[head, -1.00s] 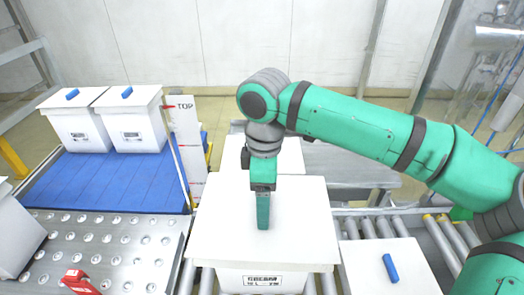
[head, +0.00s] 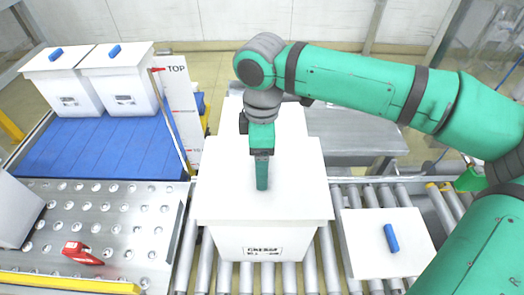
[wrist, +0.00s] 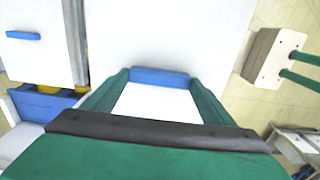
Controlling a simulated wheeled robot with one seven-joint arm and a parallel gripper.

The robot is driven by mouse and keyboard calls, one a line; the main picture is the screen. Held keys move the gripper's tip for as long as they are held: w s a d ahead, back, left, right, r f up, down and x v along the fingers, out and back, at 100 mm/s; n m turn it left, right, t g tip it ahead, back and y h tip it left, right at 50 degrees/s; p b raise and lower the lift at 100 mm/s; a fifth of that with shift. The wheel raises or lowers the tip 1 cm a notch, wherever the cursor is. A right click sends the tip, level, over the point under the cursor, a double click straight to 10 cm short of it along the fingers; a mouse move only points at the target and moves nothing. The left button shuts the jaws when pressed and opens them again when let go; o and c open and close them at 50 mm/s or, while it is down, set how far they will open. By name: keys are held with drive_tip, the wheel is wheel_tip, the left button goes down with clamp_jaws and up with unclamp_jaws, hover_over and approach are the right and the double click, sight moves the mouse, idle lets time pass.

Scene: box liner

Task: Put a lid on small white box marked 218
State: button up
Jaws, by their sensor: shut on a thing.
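A white box (head: 235,242) stands upright on the rollers in the middle of the head view. Its front label is too blurred to read surely. A flat white lid (head: 220,190) lies over its top and overhangs the front; I see no clear gap under it. My gripper (head: 262,186) points straight down at the lid's middle. In the wrist view my gripper (wrist: 158,80) is shut on the lid's blue handle (wrist: 160,76), with a finger at each end. The handle is hidden by the fingers in the head view.
A spare white lid with a blue handle (head: 391,238) lies on the rollers at the right. A red tool (head: 82,253) lies on the perforated metal table (head: 125,215). A white "TOP" gauge board (head: 178,110) stands between.

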drive_tip(key=shift+f, duration=2.8)
drive_tip(key=o, duration=1.6)
drive_tip(key=shift+s+d, duration=0.1)
drive_tip(key=shift+c, duration=0.2)
drive_tip(key=shift+r, duration=0.15)
drive_tip(key=shift+r, duration=4.4)
